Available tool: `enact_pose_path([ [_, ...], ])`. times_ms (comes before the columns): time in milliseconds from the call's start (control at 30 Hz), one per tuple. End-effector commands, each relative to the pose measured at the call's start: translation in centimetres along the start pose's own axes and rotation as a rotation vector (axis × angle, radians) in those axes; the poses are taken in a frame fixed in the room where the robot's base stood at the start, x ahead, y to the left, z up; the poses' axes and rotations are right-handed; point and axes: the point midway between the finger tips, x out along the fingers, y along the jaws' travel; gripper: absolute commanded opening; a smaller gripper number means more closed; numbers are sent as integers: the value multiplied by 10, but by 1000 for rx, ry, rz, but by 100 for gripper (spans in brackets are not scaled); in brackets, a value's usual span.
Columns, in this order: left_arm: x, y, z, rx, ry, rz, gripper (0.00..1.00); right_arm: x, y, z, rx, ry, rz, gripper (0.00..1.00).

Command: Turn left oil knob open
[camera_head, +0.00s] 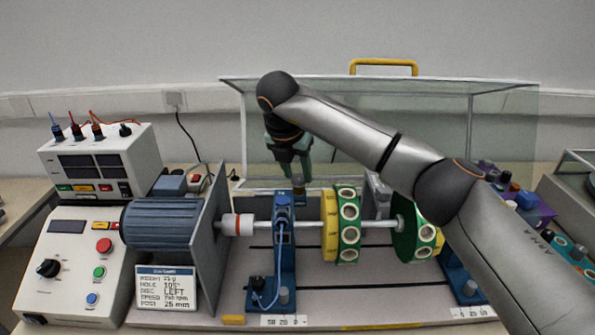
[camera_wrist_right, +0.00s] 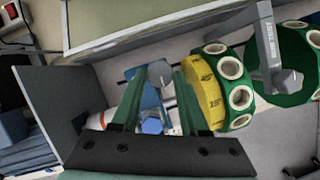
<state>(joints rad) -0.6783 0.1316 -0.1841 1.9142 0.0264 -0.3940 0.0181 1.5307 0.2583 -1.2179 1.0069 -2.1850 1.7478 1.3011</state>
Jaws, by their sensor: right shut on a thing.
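The left blue bearing stand (camera_head: 284,245) holds the shaft between the motor and the discs. A small brownish knob, the left oil knob (camera_head: 299,188), shows at the back of its top. My right gripper (camera_head: 298,178) reaches down from behind the shaft and is shut on this knob. In the right wrist view, my gripper's green fingers (camera_wrist_right: 160,75) close in on a small grey-blue part over the blue stand (camera_wrist_right: 151,125). The fingers hide much of the knob, and its turn angle cannot be told. My left gripper is in neither view.
A ribbed motor (camera_head: 163,225) and grey plate (camera_head: 212,240) stand left of the stand. Yellow-green and green discs (camera_head: 347,225) with white-rimmed holes sit close right. A clear cover with a yellow handle (camera_head: 384,66) is behind. Control boxes (camera_head: 70,265) stand far left.

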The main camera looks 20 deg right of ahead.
Motion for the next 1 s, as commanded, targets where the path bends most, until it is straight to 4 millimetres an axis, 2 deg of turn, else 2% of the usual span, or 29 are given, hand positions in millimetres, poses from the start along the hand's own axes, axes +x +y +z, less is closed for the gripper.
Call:
enact_pose_path([
  [467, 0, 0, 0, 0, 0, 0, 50, 0, 0, 0, 13, -1, -4, 0],
  [500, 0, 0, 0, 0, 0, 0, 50, 0, 0, 0, 13, -1, -4, 48],
  [733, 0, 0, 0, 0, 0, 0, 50, 0, 0, 0, 12, 0, -4, 74],
  [1000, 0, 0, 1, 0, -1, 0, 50, -1, 0, 0, 11, 0, -4, 74],
])
